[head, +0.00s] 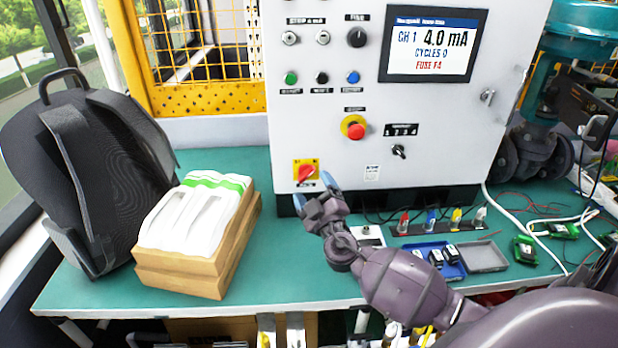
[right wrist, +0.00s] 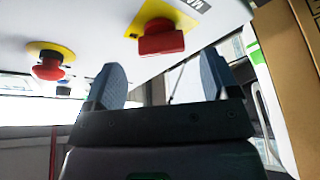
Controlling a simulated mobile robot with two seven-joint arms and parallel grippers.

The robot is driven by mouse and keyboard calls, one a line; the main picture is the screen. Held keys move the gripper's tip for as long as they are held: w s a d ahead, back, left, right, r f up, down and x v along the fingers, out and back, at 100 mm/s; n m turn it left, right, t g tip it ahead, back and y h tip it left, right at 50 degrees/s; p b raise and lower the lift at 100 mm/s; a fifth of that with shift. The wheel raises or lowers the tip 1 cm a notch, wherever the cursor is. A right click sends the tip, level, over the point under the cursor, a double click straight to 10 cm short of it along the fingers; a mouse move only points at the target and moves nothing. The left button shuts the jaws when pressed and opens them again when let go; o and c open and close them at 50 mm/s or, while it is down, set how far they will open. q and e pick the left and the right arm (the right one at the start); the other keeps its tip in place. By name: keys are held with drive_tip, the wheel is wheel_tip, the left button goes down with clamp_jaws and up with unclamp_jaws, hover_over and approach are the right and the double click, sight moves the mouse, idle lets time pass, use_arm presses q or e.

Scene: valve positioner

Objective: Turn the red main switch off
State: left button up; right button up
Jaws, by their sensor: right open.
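The red main switch (head: 305,173) is a red rotary handle on a yellow plate at the lower left of the white control panel. Its handle looks tilted in the head view. In the right wrist view the red switch (right wrist: 161,38) is at the top, just beyond my fingertips. My right gripper (head: 318,203) is just below and slightly right of the switch. Its blue-grey fingers (right wrist: 158,75) are apart, with nothing seen between them, and the switch appears not to be between them. My left gripper is not in view.
A red emergency button (head: 355,129) on a yellow ring sits up and right of the switch. Coloured leads and small trays (head: 483,257) lie at right on the green bench (head: 285,275).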

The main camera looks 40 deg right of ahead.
sight(306, 173)
drive_tip(key=shift+x, duration=1.95)
drive_tip(key=shift+f, duration=0.1)
drive_tip(key=c, duration=0.9)
